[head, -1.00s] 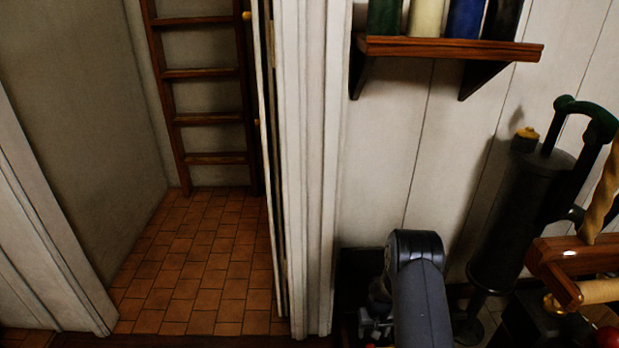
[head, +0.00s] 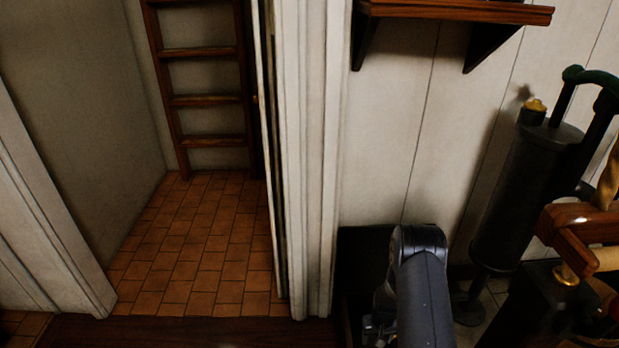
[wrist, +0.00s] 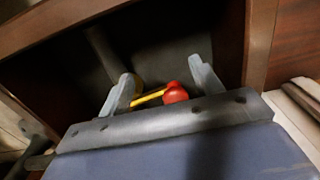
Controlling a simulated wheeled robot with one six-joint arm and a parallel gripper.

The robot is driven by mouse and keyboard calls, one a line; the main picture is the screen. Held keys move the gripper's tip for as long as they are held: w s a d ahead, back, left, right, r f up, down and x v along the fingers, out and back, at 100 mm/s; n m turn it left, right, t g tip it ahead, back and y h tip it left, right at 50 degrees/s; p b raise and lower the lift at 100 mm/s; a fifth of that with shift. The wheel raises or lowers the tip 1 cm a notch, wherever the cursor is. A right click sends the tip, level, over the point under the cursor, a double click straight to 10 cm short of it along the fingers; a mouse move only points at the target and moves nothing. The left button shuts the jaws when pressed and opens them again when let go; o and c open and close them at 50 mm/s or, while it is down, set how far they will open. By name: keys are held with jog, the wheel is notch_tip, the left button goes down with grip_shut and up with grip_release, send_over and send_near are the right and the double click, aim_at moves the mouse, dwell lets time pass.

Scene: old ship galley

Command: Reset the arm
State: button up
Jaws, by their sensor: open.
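My arm (head: 424,290) shows at the bottom of the head view, bent downward beside the wall; its gripper end is hidden there. In the wrist view my gripper (wrist: 161,72) is open, its two grey fingers apart. A red rounded object (wrist: 175,93) and a thin yellow piece (wrist: 149,97) show in the gap between the fingers; I cannot tell whether they touch either finger. The fingers point toward a dark, wood-framed box or compartment (wrist: 262,40).
A black pump-like cylinder (head: 525,190) with a green handle stands right of my arm. A wooden frame (head: 585,222) is at the right edge. A wall shelf (head: 455,11) is above. Left, past the door edge (head: 305,160), are open tiled floor (head: 195,245) and a ladder (head: 205,100).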

jog(key=s+d, duration=0.3)
jog(key=d, duration=0.1)
jog(key=shift+s+r+p, duration=0.2)
jog(key=shift+r+p, duration=0.05)
jog(key=shift+p, duration=0.15)
jog(key=d, duration=0.3)
jog(key=shift+s+d+p, duration=0.15)
jog(key=shift+s+p, duration=0.05)
jog(key=shift+p, duration=0.2)
notch_tip(320, 180, up, 10)
jog(key=p, duration=0.7)
jog(key=shift+f, duration=0.25)
jog(key=shift+w, duration=0.1)
